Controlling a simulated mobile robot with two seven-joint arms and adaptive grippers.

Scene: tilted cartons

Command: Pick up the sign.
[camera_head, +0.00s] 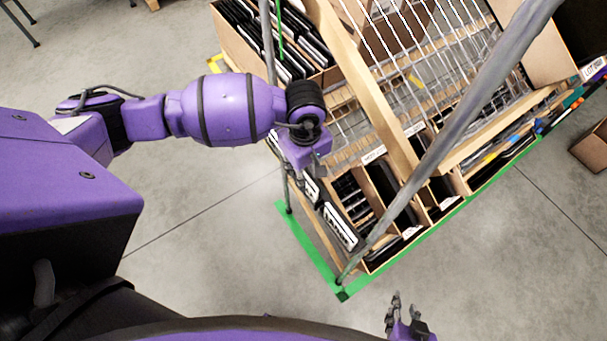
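I cannot tell for sure which thing is the sign. A black panel with white markings (340,227) sits tilted at the near left corner of the cart, and a smaller similar one (311,188) is just above it in the picture. My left gripper (304,170) is at the cart's left side, close to the smaller panel; its fingers are small and partly hidden, so contact and opening are unclear. My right gripper (403,302) is at the bottom edge, fingers apart and empty, away from the cart.
A cardboard carton (592,148) stands at the far right. The grey floor (215,270) left of and below the cart is clear.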

